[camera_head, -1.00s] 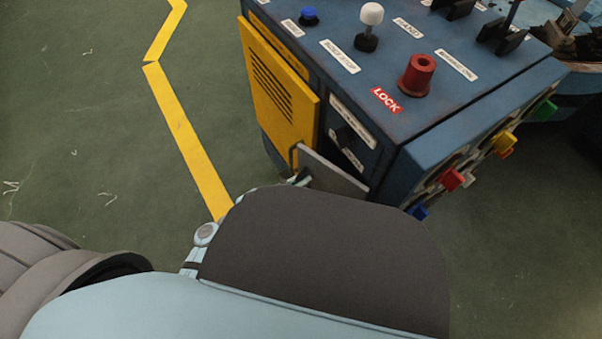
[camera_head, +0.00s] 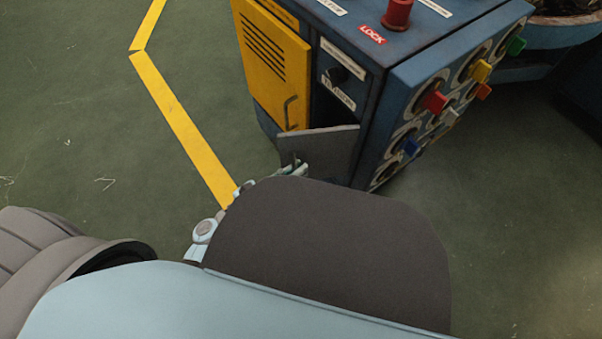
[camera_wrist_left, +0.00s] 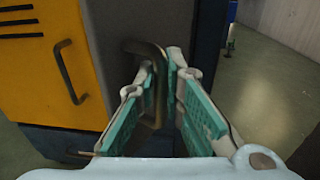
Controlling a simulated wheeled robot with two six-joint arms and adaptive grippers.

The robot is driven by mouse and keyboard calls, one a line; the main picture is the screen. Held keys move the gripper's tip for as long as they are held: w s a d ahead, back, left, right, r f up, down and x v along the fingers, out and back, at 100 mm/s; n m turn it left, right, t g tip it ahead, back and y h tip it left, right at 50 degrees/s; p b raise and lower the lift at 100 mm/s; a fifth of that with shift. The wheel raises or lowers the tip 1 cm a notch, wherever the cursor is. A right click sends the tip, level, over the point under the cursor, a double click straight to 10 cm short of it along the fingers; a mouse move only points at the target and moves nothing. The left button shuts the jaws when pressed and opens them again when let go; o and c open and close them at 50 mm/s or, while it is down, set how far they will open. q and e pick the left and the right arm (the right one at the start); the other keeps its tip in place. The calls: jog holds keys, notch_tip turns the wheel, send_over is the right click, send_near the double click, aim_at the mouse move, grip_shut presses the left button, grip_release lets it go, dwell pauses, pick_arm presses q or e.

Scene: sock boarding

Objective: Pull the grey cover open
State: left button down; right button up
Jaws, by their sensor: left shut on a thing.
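The grey cover (camera_head: 325,150) is a flat panel low on the near face of the blue cabinet. It stands partly open, its left side swung out from the cabinet and a dark gap above it. My left gripper (camera_head: 294,167) is at the cover's outer face, mostly hidden behind my arm in the head view. In the left wrist view, its teal-padded fingers (camera_wrist_left: 167,75) are shut on the bar handle (camera_wrist_left: 149,50) of the cover (camera_wrist_left: 112,75). My right gripper is not in view.
A yellow door (camera_head: 272,65) with its own dark handle is beside the cover on the blue cabinet (camera_head: 385,85). Coloured knobs, such as a red one (camera_head: 434,102), stick out on the right face. Green floor with a yellow line (camera_head: 180,125) is clear at left.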

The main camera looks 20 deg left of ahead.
pick_arm(q)
jog(key=shift+s+d+f, duration=0.1)
jog(key=shift+s+d, duration=0.05)
jog(key=shift+s, duration=0.1)
jog(key=c, duration=2)
grip_release()
jog(key=shift+d, duration=0.1)
jog(key=shift+o, duration=0.2)
jog(key=v, duration=1.2)
